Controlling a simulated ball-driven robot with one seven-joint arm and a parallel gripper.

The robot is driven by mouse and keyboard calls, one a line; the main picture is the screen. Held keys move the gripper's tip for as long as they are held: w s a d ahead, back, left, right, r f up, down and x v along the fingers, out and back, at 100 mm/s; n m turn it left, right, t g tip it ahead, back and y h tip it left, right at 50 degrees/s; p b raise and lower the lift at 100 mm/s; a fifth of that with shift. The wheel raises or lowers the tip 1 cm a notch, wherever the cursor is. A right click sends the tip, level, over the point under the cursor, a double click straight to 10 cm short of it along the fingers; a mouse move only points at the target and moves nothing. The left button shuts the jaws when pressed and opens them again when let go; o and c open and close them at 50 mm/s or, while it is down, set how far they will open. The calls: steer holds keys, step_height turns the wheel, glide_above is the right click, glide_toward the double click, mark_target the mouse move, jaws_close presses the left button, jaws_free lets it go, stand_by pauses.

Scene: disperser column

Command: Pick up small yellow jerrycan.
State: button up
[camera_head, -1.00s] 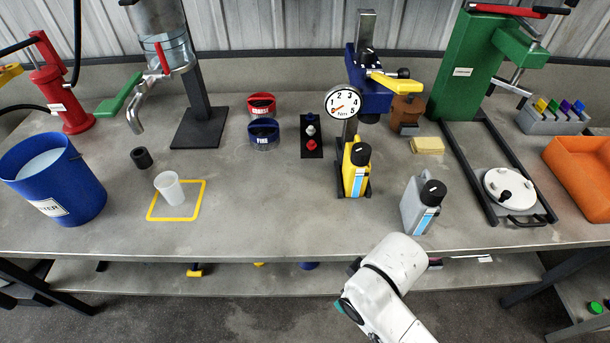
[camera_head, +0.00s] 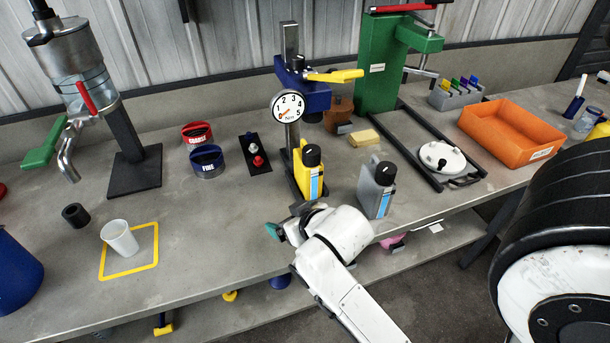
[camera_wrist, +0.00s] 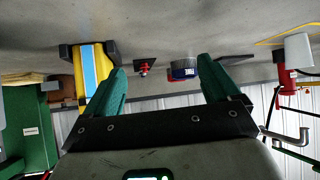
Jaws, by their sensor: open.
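The small yellow jerrycan (camera_head: 311,176) has a black cap and a blue-white label. It stands upright on the bench, in front of the dial-gauge stand. In the wrist view the yellow jerrycan (camera_wrist: 88,72) appears left of my left fingertip, outside the gap between the fingers. My gripper (camera_head: 284,222) is at the bench's front edge, left of and nearer than the jerrycan, partly hidden by my white wrist. In the wrist view my gripper (camera_wrist: 160,75) has its two green fingers wide apart with nothing between them.
A grey jerrycan (camera_head: 376,190) stands close right of the yellow one. The gauge stand (camera_head: 289,120) is right behind it. A yellow sponge (camera_head: 363,137), two round tins marked FINE (camera_head: 207,163) and COARSE (camera_head: 197,133), and a white cup (camera_head: 120,238) stand around. Bench between cup and jerrycan is clear.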

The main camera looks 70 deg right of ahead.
mark_target(316, 173)
steer(key=d+r+m+h, duration=0.1)
steer(key=d, duration=0.3)
steer(key=s+d+m+h, duration=0.1)
steer(key=d+h, duration=0.1)
steer(key=d, duration=0.2)
steer(key=s+d+r+m+h, duration=0.1)
steer(key=d, duration=0.4)
steer(key=shift+s+r+m+h, duration=0.2)
steer(key=shift+r+m+h, duration=0.1)
steer(key=shift+r+h, duration=0.1)
steer(key=shift+w+p+x, duration=0.2)
steer(key=shift+p+x, duration=0.25)
steer(key=shift+x, duration=2.5)
steer(key=shift+a, duration=0.2)
steer(key=shift+r, duration=0.1)
jaws_close()
